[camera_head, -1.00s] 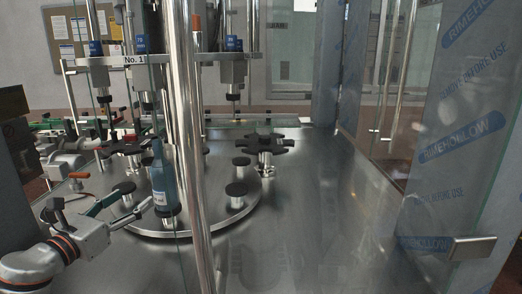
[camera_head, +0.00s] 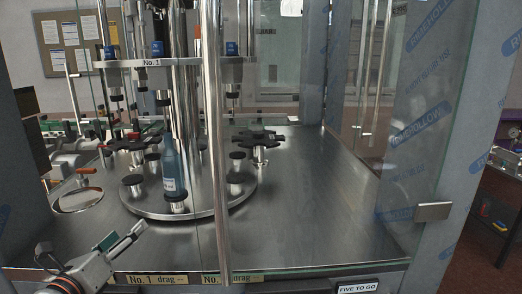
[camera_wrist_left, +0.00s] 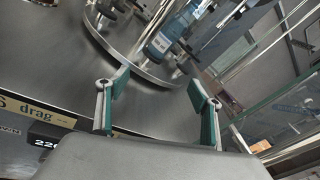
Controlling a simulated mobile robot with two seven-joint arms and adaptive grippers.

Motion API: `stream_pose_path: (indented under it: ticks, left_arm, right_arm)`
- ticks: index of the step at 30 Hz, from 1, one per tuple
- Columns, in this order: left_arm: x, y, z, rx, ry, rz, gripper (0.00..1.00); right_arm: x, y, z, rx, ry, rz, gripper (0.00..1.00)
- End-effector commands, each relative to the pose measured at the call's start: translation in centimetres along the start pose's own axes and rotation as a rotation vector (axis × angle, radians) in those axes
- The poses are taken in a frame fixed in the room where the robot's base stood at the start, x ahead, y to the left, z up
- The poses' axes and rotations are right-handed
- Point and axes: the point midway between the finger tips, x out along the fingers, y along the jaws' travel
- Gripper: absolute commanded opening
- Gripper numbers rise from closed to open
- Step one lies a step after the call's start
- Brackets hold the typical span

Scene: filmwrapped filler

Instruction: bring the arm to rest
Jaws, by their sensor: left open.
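My left gripper (camera_head: 124,236) is low at the left in the head view, near the machine's front edge. Its two green-lined fingers are apart with nothing between them, as the left wrist view also shows (camera_wrist_left: 158,84). A blue bottle (camera_head: 173,170) with a pale label stands upright on a black pad of the round metal turntable (camera_head: 143,209). The bottle also shows beyond the fingers in the left wrist view (camera_wrist_left: 166,38), clear of them. My right gripper is not in view.
A steel post (camera_head: 217,150) rises in front of the turntable. A glass panel (camera_head: 400,205) with a metal clip stands at right. A black star wheel (camera_head: 260,142) is behind. The steel deck (camera_head: 300,205) at right is bare. Labels line the front edge.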

Motion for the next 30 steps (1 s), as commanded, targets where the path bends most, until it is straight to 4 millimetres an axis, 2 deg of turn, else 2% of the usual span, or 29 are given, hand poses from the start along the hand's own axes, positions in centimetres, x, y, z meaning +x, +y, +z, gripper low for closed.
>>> stream_pose_path:
  ticks: [1, 5, 8, 15, 21, 30]
  left_arm:
    - [-0.6, 0.1, -1.6, -0.101, 0.008, 0.029, 0.66]
    - [-2.6, 1.2, -5.5, -0.393, 0.008, 0.140, 0.66]
    - [-5.0, 2.7, -8.7, -0.646, -0.007, 0.262, 0.66]
    - [-12.5, 6.8, -15.7, -1.173, -0.117, 0.598, 0.66]
    - [-17.8, 9.0, -19.2, -1.413, -0.228, 0.803, 0.66]
    - [-25.0, 10.9, -22.9, -1.636, -0.403, 1.051, 0.66]
  right_arm:
    - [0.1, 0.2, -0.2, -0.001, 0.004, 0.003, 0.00]
    - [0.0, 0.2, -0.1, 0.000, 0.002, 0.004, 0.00]
    - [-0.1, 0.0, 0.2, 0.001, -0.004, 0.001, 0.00]
    - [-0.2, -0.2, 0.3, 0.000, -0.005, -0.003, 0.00]
    - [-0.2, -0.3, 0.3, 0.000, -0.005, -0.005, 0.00]
    - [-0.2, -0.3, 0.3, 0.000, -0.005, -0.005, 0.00]
